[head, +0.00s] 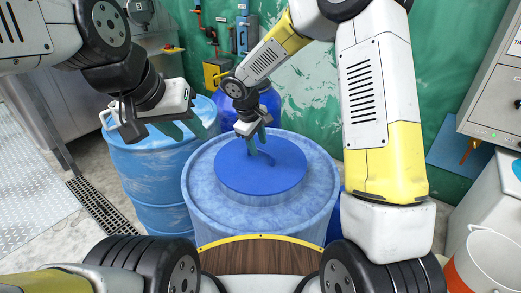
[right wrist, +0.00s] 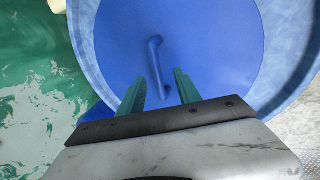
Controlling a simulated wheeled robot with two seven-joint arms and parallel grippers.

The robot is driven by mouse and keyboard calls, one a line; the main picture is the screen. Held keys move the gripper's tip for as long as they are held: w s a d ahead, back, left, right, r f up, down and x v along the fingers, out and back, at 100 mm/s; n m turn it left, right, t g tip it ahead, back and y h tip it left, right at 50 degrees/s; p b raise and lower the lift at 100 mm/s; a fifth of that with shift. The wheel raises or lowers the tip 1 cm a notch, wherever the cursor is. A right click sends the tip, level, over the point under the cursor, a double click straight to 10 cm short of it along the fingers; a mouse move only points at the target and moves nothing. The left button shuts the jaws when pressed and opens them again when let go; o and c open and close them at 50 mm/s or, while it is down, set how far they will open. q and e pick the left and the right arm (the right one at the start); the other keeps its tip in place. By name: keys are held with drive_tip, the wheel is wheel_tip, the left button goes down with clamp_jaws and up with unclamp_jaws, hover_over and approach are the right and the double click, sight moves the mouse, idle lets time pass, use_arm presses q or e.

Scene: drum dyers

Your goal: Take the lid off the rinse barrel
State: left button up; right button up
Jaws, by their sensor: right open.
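The rinse barrel (head: 205,195) is a large light-blue drum in the middle of the head view. Its round dark-blue lid (head: 285,172) lies flat on top, with a bar handle standing up from it. The lid (right wrist: 215,50) and its blue handle (right wrist: 155,62) also show in the right wrist view. My right gripper (head: 257,142) is over the lid, close to the handle. Its two green fingers (right wrist: 160,88) are apart, with the handle's near end between or just beyond them; contact cannot be told. My left gripper (head: 190,131) is open and empty above another barrel at the left.
A second blue barrel (head: 160,175) stands left of the rinse barrel, and a darker blue one (head: 268,103) behind it. A white bucket (head: 490,262) stands at the right front. A floor drain grate (head: 95,207) runs at the left. A green wall (head: 310,90) closes the back.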

sight(260, 149)
drive_tip(key=x, duration=0.4)
drive_tip(key=shift+w+d+f, duration=0.1)
drive_tip(key=shift+w+f, duration=0.1)
drive_tip(key=shift+c, duration=0.2)
clamp_jaws()
drive_tip(key=shift+r, duration=0.1)
idle(0.9)
